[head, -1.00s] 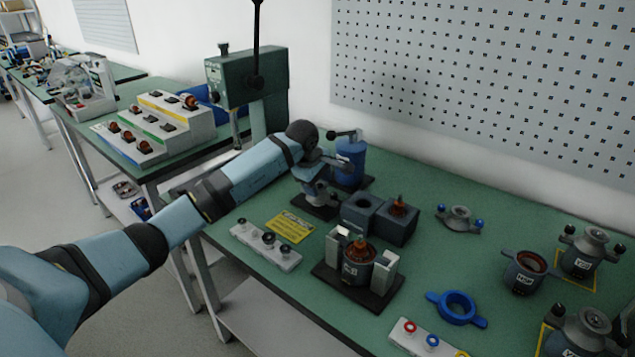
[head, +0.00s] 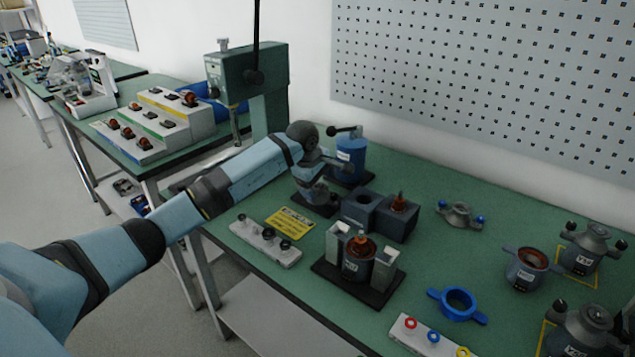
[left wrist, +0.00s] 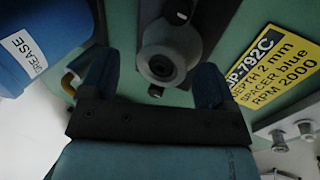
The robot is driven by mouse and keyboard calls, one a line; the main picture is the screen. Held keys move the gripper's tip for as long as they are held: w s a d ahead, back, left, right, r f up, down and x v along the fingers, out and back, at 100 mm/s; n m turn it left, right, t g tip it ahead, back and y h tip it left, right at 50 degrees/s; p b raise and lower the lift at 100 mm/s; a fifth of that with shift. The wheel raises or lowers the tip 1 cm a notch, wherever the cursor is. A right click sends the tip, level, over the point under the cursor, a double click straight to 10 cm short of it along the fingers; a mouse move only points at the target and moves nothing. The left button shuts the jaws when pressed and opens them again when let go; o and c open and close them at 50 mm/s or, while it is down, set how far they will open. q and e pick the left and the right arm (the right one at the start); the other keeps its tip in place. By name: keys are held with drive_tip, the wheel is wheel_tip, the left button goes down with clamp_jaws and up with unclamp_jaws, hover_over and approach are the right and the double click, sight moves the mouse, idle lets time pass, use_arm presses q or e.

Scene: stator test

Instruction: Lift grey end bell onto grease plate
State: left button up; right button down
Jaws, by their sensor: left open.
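My left gripper (head: 312,186) is at the end of the arm reaching over the bench, above a dark plate (head: 316,209) beside the blue grease dispenser. In the left wrist view my left gripper (left wrist: 158,90) is open. A grey round part with a hub and a dark bore (left wrist: 163,58), which looks like an end bell, is between and just beyond the fingers. I see no clear grip on it. In the head view the arm largely hides it. Another grey end bell with blue knobs (head: 460,215) lies farther right on the bench. My right gripper is not in view.
The grease dispenser (head: 350,158) stands close behind my gripper. Dark blocks (head: 388,222), a yellow card (head: 290,223), a row of knobs (head: 264,245) and a fixture with a wound stator (head: 358,258) are near. A blue ring (head: 457,304) and several motor housings are at right.

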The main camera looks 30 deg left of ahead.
use_arm(q)
drive_tip(key=v, duration=0.5)
drive_tip(key=shift+r+p, duration=0.15)
drive_tip(key=shift+p, duration=0.2)
drive_tip(key=v, duration=0.8)
drive_tip(key=shift+r+p, duration=0.3)
drive_tip(key=shift+p, duration=0.05)
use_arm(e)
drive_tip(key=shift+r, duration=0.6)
use_arm(q)
drive_tip(key=shift+s, duration=0.1)
